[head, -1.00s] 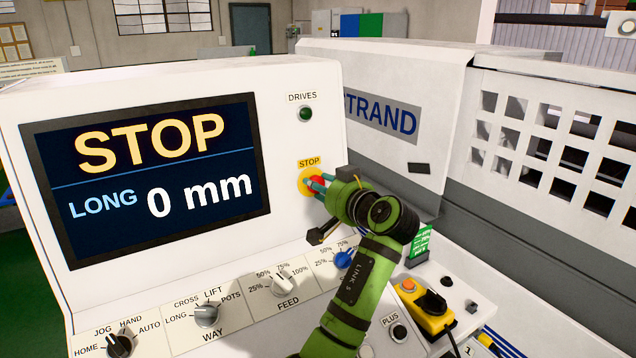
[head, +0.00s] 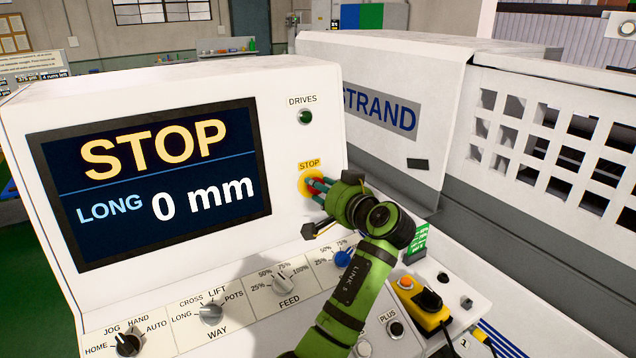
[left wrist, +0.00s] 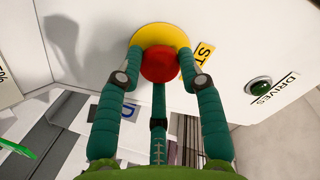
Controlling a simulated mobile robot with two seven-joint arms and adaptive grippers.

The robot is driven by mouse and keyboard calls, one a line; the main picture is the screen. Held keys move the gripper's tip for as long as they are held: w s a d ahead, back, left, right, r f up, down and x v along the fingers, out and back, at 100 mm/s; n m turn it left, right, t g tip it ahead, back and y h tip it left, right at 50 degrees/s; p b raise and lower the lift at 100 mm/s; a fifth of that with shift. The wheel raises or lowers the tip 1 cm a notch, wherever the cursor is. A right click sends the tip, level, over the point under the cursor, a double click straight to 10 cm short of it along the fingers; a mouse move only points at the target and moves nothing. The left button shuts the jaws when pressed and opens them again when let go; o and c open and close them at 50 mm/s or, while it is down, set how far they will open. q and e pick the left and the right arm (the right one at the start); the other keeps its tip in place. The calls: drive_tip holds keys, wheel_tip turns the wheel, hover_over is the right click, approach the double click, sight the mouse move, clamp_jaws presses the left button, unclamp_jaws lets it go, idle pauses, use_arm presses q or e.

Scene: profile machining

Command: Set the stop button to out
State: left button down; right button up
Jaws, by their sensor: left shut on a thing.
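The red stop button (left wrist: 160,65) sits on a yellow disc (left wrist: 146,36) in the left wrist view. In the head view the disc (head: 305,182) is under the yellow STOP label (head: 309,165) on the white panel. My left gripper (head: 318,186) is at the button, with its teal fingers shut around the red cap. In the left wrist view the left gripper (left wrist: 160,78) has fingers on both sides of the cap and one below. The fingers partly hide the button in the head view. The screen (head: 155,180) reads STOP, LONG 0 mm. My right gripper is not in view.
The green DRIVES lamp (head: 305,116) is above the button. Several selector knobs, including the blue knob (head: 343,258), line the panel below. A yellow box with a black knob (head: 429,300) stands on the ledge at right. The white STRAND machine housing (head: 405,70) is behind.

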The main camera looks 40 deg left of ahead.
use_arm(q)
drive_tip(key=shift+s+d+r, duration=0.1)
drive_tip(key=shift+s+d, duration=0.05)
drive_tip(key=shift+d, duration=0.25)
idle(0.4)
unclamp_jaws()
drive_tip(key=f+v, duration=0.1)
drive_tip(key=v, duration=0.5)
drive_tip(key=shift+r+p, duration=0.4)
drive_tip(key=shift+r, duration=0.05)
idle(0.7)
